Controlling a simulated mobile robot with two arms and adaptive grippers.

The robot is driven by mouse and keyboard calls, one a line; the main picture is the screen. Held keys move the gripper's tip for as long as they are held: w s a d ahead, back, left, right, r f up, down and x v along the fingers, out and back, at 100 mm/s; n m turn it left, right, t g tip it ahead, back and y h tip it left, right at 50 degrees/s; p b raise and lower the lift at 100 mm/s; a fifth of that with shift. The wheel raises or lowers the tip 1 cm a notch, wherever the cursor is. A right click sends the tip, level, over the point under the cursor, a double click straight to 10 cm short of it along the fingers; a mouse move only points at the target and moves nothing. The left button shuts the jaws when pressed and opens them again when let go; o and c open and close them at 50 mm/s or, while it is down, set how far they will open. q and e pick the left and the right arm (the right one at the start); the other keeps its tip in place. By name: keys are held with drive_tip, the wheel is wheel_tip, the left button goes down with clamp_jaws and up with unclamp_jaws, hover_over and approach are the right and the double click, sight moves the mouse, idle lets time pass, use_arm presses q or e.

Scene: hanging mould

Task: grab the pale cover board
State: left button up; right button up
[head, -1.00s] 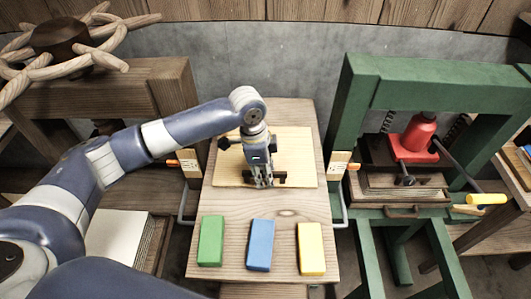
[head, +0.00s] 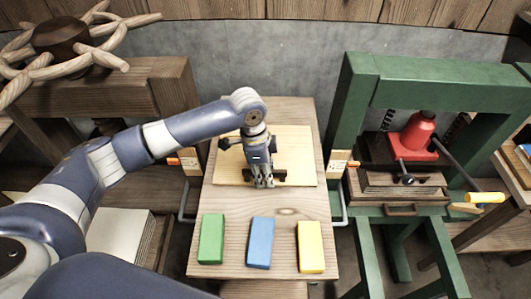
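The pale cover board (head: 298,150) lies flat on the wooden table (head: 290,198), towards its back half. A dark handle (head: 278,175) sits near the board's front middle, partly hidden by my gripper. My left gripper (head: 264,184) points down over the board at this handle, with its fingertips close together. Whether the fingers are closed on the handle is too small to tell. My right gripper is not in the head view.
Green (head: 211,239), blue (head: 261,243) and yellow (head: 311,247) blocks lie in a row at the table's front. A green press frame (head: 350,115) with a red jack (head: 416,138) stands to the right. A wooden frame (head: 150,85) stands to the left.

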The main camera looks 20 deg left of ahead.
use_arm(q)
clamp_jaws()
